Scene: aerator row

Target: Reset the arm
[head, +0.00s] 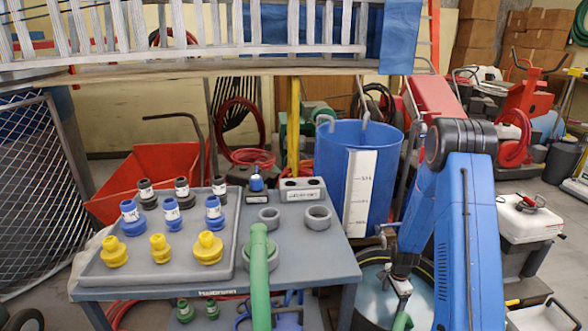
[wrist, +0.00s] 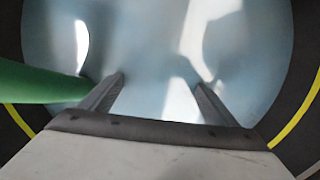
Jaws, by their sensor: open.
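The tub's pale, shiny inside (wrist: 150,30) fills the view behind the fingers. A green hose (wrist: 40,82) enters from the left and passes close to the left finger.
A grey table (head: 325,265) holds a tray (head: 225,270) with yellow, blue and black fittings. Two grey rings (head: 318,217) lie right of the tray. A blue barrel (head: 385,150) with a white scale stands behind the tub. A white cooler (head: 525,220) stands right of my arm.

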